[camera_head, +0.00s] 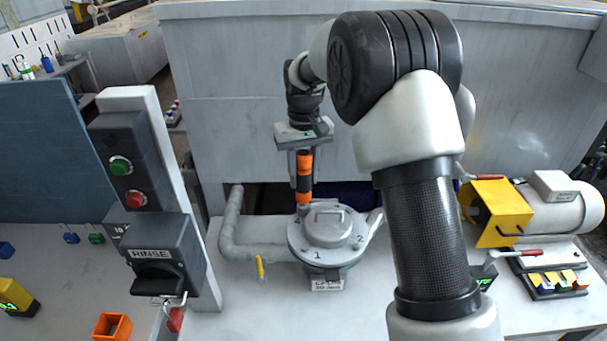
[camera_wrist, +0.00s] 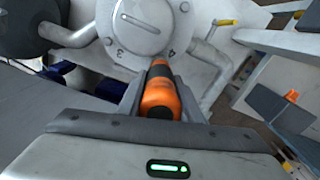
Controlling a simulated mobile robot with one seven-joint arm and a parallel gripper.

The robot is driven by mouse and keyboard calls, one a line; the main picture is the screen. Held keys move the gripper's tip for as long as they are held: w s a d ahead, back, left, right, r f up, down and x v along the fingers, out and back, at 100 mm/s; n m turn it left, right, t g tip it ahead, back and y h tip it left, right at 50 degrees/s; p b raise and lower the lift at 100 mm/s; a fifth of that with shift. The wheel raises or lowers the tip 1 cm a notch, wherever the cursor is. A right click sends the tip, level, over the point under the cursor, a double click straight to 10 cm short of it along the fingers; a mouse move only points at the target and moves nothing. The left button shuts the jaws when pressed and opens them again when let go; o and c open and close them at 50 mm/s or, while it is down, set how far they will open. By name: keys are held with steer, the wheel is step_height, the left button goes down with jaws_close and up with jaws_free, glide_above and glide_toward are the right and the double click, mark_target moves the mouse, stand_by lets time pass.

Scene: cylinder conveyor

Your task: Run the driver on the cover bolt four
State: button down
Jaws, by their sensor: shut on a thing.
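My gripper (camera_head: 303,152) is shut on an orange and black driver (camera_head: 304,175), held upright with its tip down. The tip is at the back left edge of the round grey cover (camera_head: 327,249); I cannot tell whether it touches. Raised numbers 1, 2 and 4 show on the cover. In the wrist view the driver (camera_wrist: 161,97) lies between my gripper's fingers (camera_wrist: 161,88), and its far end is beside the number 4 on the cover (camera_wrist: 118,50). Bolt four itself is hidden behind the driver.
A grey pipe (camera_head: 231,228) bends round the cover's left side, with a yellow handle (camera_head: 260,267) in front. A RINSE switch box (camera_head: 166,254) stands at the left. A yellow and white motor (camera_head: 502,212) stands at the right. The bench front is clear.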

mark_target(303, 153)
steer(key=shift+f, duration=0.15)
stand_by(0.3)
steer(key=shift+r+p, duration=1.4)
steer(key=shift+r, duration=0.5)
